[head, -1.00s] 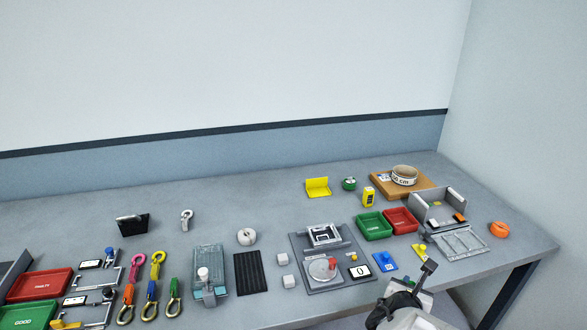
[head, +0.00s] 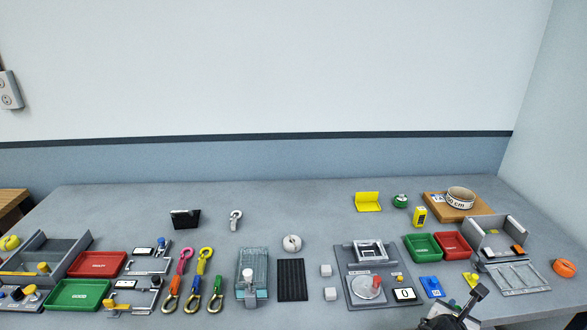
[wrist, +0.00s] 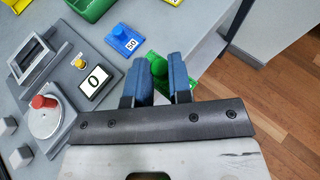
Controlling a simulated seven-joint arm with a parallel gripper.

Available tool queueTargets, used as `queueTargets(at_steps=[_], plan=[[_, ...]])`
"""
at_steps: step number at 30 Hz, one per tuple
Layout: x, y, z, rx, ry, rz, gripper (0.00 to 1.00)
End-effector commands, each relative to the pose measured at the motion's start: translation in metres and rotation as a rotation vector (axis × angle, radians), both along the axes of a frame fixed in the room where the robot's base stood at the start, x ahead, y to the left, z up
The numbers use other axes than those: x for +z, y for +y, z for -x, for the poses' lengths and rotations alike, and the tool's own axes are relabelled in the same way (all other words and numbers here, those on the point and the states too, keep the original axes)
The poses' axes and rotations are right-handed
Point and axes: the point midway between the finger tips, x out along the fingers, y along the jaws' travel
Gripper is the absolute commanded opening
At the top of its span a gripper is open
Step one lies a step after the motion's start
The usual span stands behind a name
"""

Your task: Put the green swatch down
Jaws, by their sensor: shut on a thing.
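My gripper (wrist: 160,84) has its two blue fingers closed on the round knob of the green swatch (wrist: 158,66) in the wrist view. The swatch's flat green plate shows below the knob and beside the right finger. It is by the table's front edge; I cannot tell its height above the table. In the head view my gripper (head: 452,316) is at the bottom, right of centre, and the swatch is not visible there. A blue swatch marked 50 (head: 431,286) lies on the table just beyond; it also shows in the wrist view (wrist: 123,40). A small yellow piece (head: 472,279) lies to its right.
A grey instrument with a red-knobbed round dish (head: 366,288) and a "0" display (head: 404,294) stands left of my gripper. Green (head: 423,246) and red (head: 452,243) trays stand behind. A grey slotted plate (head: 518,277) is to the right. The floor (wrist: 262,110) shows beyond the table edge.

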Motion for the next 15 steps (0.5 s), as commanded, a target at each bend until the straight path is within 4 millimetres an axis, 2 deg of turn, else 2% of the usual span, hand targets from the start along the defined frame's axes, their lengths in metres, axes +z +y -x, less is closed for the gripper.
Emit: queueTargets(at_steps=[15], plan=[[0.025,0.021,-0.070,0.060,-0.005,-0.001,0.00]])
